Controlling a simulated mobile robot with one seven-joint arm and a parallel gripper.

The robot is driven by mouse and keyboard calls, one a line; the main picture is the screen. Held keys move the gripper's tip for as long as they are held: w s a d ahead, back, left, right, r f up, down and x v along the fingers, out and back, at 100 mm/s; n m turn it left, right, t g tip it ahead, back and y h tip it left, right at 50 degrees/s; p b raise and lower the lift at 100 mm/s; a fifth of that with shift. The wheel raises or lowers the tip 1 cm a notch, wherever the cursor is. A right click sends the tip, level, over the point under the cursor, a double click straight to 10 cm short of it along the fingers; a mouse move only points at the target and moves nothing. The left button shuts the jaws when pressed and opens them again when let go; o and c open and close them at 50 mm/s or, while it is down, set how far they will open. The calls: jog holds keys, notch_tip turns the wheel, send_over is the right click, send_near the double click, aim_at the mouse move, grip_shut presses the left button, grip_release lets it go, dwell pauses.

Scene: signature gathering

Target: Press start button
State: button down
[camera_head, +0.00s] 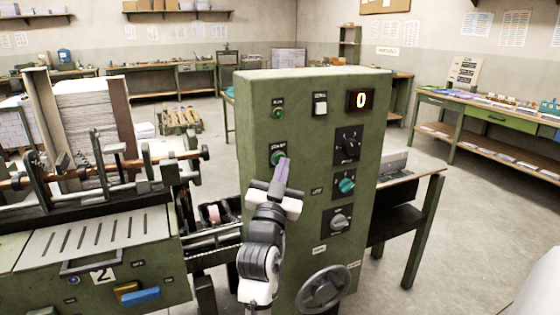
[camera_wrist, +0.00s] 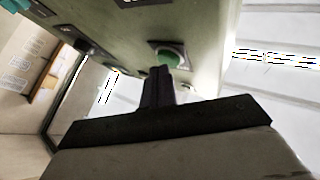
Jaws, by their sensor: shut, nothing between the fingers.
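The start button (camera_head: 277,157) is a round green button on the front of a tall green control cabinet (camera_head: 275,230). Its label plate sits just above it. My gripper (camera_head: 284,162) is shut and empty, with its fingertips at the lower right edge of the button in the head view. In the wrist view the green button (camera_wrist: 168,57) shows just beyond the tips of my gripper (camera_wrist: 162,70). The fingers hide a small lower part of it. I cannot tell whether the tips touch it.
Above are a green lamp (camera_head: 278,113), a white switch (camera_head: 320,103) and a display reading 0 (camera_head: 360,101). Rotary knobs (camera_head: 347,146) line the right side, with a handwheel (camera_head: 324,289) below. A machine with a paper stack (camera_head: 92,120) stands at left.

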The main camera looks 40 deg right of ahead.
jog(key=shift+w, duration=0.3)
dwell(0.5)
jog(key=shift+s+a, duration=0.15)
jog(key=shift+s, duration=0.65)
jog(key=shift+s+a+p, duration=0.15)
jog(key=shift+s+a, duration=0.05)
jog(key=shift+s, duration=0.6)
jog(key=shift+s+a+p, duration=0.2)
jog(key=shift+s, duration=0.65)
jog(key=shift+s+a+p, duration=0.15)
jog(key=shift+s+a, duration=0.05)
jog(key=shift+s, duration=0.6)
